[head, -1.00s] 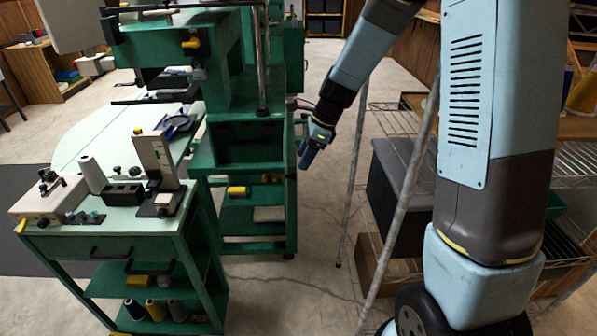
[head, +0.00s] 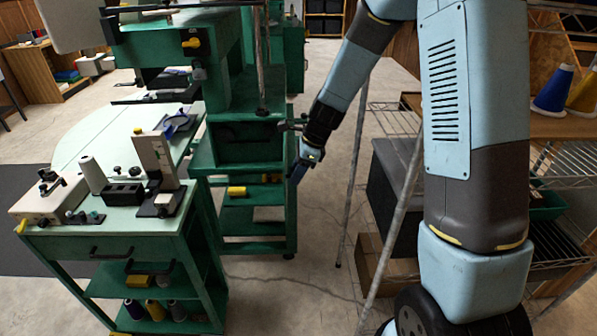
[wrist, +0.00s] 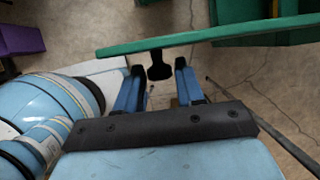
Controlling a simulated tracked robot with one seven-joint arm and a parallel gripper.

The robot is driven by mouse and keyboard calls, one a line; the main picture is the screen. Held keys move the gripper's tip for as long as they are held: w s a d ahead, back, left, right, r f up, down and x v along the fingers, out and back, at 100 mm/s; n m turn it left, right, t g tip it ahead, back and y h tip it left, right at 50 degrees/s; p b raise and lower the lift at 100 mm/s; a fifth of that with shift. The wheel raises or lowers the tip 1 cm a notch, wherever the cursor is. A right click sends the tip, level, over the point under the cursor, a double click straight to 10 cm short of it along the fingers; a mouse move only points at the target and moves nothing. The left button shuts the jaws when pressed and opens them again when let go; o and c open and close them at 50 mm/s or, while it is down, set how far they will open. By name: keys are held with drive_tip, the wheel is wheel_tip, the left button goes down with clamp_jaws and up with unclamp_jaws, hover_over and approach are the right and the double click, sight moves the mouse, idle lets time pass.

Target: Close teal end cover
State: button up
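In the wrist view a teal panel (wrist: 215,34), seen nearly edge-on, spans the upper part; it looks like the end cover. A black knob (wrist: 159,68) sticks out from it. My gripper (wrist: 157,75) is open, with one blue finger on each side of the knob and visible gaps between. The cover's hinge and exact angle are hard to make out there.
A green cart (head: 120,240) with a thread cone (head: 93,174) and small fixtures stands at left. A wire shelf with a black box (head: 395,185) and thin metal poles stand right of my gripper. Cracked concrete floor (head: 290,300) lies open between.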

clamp_jaws()
idle(0.5)
